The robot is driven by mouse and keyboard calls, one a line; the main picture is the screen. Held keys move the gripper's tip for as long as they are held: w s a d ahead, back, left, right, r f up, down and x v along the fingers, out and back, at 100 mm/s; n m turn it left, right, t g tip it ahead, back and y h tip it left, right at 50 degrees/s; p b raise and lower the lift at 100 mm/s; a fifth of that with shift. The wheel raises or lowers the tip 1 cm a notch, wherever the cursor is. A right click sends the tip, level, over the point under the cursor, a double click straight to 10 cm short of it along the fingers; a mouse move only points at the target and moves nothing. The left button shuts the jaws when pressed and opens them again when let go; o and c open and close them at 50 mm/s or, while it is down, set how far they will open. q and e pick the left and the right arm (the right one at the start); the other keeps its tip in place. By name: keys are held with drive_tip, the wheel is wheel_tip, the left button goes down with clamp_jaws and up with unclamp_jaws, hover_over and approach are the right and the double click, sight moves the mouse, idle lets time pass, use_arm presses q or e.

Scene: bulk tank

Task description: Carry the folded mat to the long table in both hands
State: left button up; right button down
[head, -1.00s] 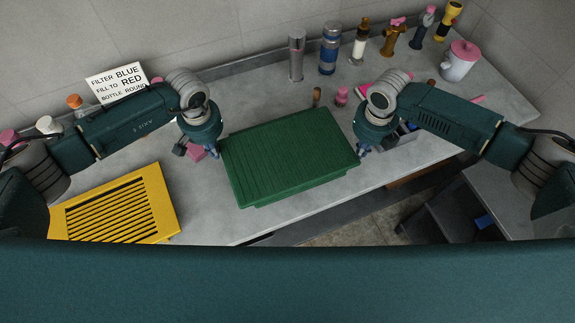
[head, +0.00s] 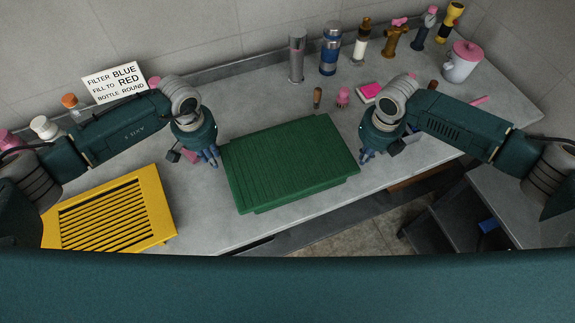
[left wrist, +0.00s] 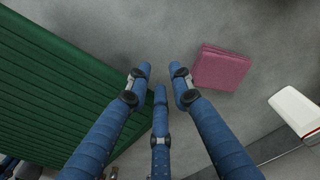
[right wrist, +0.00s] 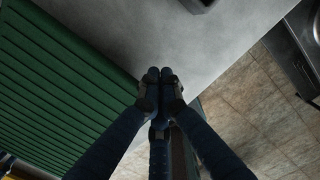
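The folded mat (head: 290,165) is a thick green ribbed slab lying flat on a long grey worktop (head: 225,225). Its ribbed side fills the left of the left wrist view (left wrist: 50,85) and of the right wrist view (right wrist: 60,90). My left gripper (head: 212,157) is beside the mat's left end, fingers pointing down; its blue fingertips (left wrist: 160,78) are apart with nothing between them. My right gripper (head: 367,155) is beside the mat's right end; its fingertips (right wrist: 160,76) are together and the mat lies beside them, not between. I cannot tell which surface is the long table.
A yellow slatted panel (head: 110,212) lies left of the mat. Bottles, including a blue one (head: 330,48), and a white jug (head: 461,62) stand behind. A pink block (left wrist: 220,67) is near my left fingers. A dark lower unit (head: 440,228) and tiled floor are at front right.

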use_arm(q)
drive_tip(key=shift+a+f, duration=0.1)
drive_tip(key=shift+a, duration=0.1)
use_arm(e)
drive_tip(key=c, duration=2)
unclamp_jaws()
drive_tip(key=shift+d+f, duration=0.15)
drive_tip(key=shift+d, duration=0.05)
drive_tip(key=shift+r, duration=0.2)
use_arm(q)
wheel_tip(320, 180, up, 12)
drive_tip(key=shift+s, duration=0.4)
use_arm(e)
drive_tip(key=r, duration=0.7)
drive_tip(key=s+r, duration=0.1)
drive_tip(key=r, duration=0.3)
drive_tip(key=shift+r, duration=0.35)
drive_tip(key=shift+d+f, duration=0.1)
